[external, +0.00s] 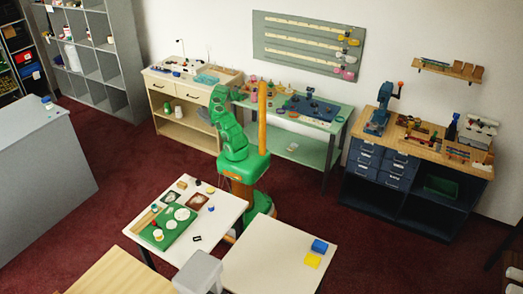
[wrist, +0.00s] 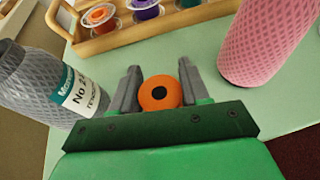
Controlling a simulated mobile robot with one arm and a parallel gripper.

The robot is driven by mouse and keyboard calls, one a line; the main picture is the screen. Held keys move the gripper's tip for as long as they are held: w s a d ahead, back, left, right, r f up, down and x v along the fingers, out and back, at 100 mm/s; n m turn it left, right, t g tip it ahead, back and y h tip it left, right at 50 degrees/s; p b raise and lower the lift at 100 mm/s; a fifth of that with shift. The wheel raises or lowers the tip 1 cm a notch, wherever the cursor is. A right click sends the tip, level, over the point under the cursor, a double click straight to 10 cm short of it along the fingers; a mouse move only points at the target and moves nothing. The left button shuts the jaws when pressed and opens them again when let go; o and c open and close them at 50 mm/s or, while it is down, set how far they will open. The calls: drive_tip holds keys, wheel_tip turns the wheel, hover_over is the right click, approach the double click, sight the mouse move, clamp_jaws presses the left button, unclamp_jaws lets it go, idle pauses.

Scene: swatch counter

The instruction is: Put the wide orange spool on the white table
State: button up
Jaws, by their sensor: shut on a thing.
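In the wrist view an orange spool (wrist: 158,93) with a dark centre hole sits between the two grey fingers of my gripper (wrist: 160,82), which is shut on it. The spool and the gripper are over or on a pale green tabletop (wrist: 190,45); I cannot tell whether the spool touches it. In the external view my arm reaches to the green table (external: 290,125) at the back, and the spool cannot be made out. A white table (external: 265,262) stands at the front, with blue and yellow blocks at its right.
A wooden rack (wrist: 175,20) holds several spools, including a smaller-looking orange one (wrist: 99,15). A grey labelled cone (wrist: 45,85) stands left of the gripper and a pink cone (wrist: 262,45) right. Another pale table (external: 225,208) bears a green board (external: 168,238).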

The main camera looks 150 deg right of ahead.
drive_tip(key=shift+r, duration=0.15)
drive_tip(key=shift+d+r, duration=0.1)
drive_tip(key=shift+r, duration=0.5)
drive_tip(key=r, duration=0.2)
drive_tip(key=shift+w+r, duration=0.35)
drive_tip(key=shift+r, duration=0.05)
drive_tip(key=w+a+r, duration=0.7)
drive_tip(key=w+r, duration=0.1)
drive_tip(key=w, duration=0.3)
drive_tip(key=shift+a+r, duration=0.15)
drive_tip(key=shift+r, duration=0.2)
drive_tip(key=shift+w, duration=0.15)
